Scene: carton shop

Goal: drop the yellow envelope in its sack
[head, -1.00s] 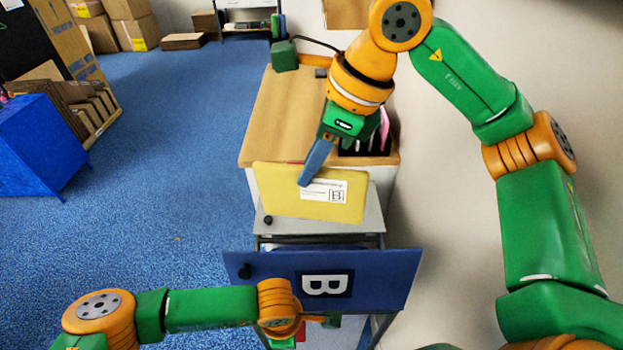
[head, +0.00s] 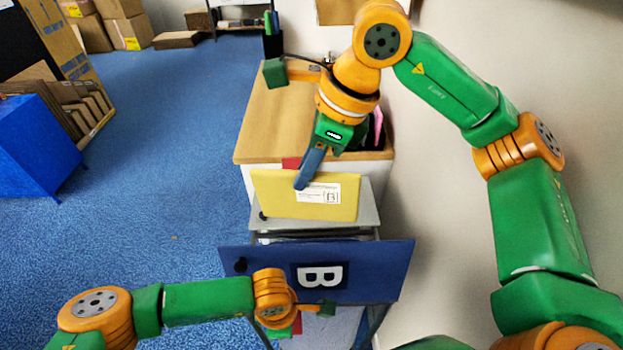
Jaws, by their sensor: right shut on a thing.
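The yellow envelope (head: 280,197) carries a white label with print too small to read surely. My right gripper (head: 305,180) is shut on it and holds it near its upper edge, in front of a wooden-topped cabinet. Below it in the picture is a blue panel (head: 240,285) with a white letter B on a dark patch. A grey surface (head: 368,214) shows between the envelope and the panel. I cannot make out a sack's opening; the envelope and panel hide part of that area. My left gripper (head: 308,318) is low in front of the panel, its jaws unclear.
The wooden-topped cabinet (head: 268,115) stands behind the envelope, with a dark holder at its right. A pale wall (head: 440,200) is close on the right. Blue carpet (head: 160,130) is open on the left, with a blue box (head: 30,150) at the far left.

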